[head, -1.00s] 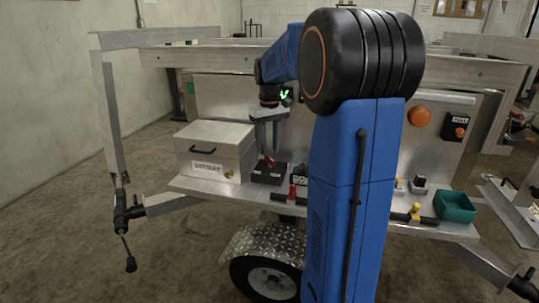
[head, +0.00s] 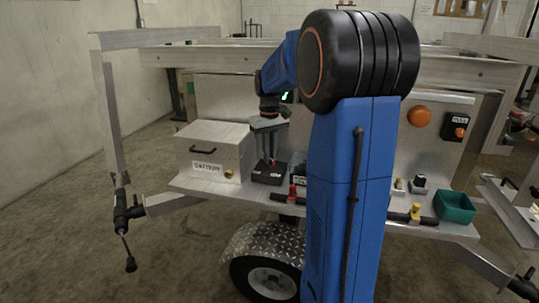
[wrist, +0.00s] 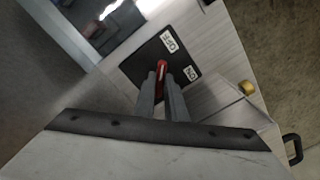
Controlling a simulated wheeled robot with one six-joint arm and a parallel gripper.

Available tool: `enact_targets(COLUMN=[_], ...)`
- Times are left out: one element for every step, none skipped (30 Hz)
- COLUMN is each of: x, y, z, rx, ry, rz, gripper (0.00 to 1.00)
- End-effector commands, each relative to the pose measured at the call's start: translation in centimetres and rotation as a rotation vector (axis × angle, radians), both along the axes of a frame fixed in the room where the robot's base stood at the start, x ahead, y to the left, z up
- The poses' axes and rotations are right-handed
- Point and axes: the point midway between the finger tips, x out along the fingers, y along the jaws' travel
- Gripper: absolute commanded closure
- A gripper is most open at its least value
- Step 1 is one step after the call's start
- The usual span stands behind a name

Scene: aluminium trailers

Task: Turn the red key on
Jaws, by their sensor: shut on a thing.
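The red key (wrist: 161,69) stands on a black switch plate (wrist: 143,72) that bears two white labels, one apparently OFF and one ON. In the head view the black switch box (head: 266,178) sits on the trailer shelf, right of the silver box. My gripper (head: 270,160) points down over the switch box. In the wrist view its fingers (wrist: 161,78) are shut on the red key, one on each side. The key's lower part is partly hidden by the fingers.
The silver battery box (head: 213,157) stands close left of my gripper. Another red-handled switch (head: 293,191) sits at the shelf's front edge. A green bin (head: 454,208), an orange light (head: 419,117) and a yellow-handled valve (head: 415,209) are farther right. My arm hides the shelf's middle.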

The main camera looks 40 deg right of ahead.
Motion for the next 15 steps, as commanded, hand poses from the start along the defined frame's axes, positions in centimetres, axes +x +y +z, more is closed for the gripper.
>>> enact_targets(x=[0.00, 0.00, -0.01, -0.01, -0.01, -0.01, -0.01, -0.01, -0.01, -0.01, -0.01, -0.01, -0.01, -0.01, -0.01], y=[0.00, 0.00, 0.00, 0.00, 0.00, -0.01, 0.00, -0.01, 0.00, 0.00, 0.00, 0.00, 0.00, 0.00, -0.01], z=[0.02, 0.02, 0.02, 0.02, 0.02, 0.02, 0.02, 0.03, 0.03, 0.03, 0.03, 0.03, 0.03, 0.03, 0.03], rx=[0.000, 0.000, 0.000, 0.000, 0.000, 0.000, 0.000, 0.000, 0.000, 0.000, 0.000, 0.000, 0.000, 0.000, 0.000], ry=[0.000, 0.000, 0.000, 0.000, 0.000, 0.000, 0.000, 0.000, 0.000, 0.000, 0.000, 0.000, 0.000, 0.000, 0.000], rz=[-0.003, -0.007, -0.015, -0.022, -0.030, -0.043, -0.056, -0.070, -0.092, -0.109, -0.130, -0.159, -0.181, -0.206, -0.240], gripper=[1.00, 1.00, 1.00, 1.00, 1.00, 1.00, 1.00, 1.00, 1.00, 1.00, 1.00, 1.00, 1.00, 1.00, 1.00])
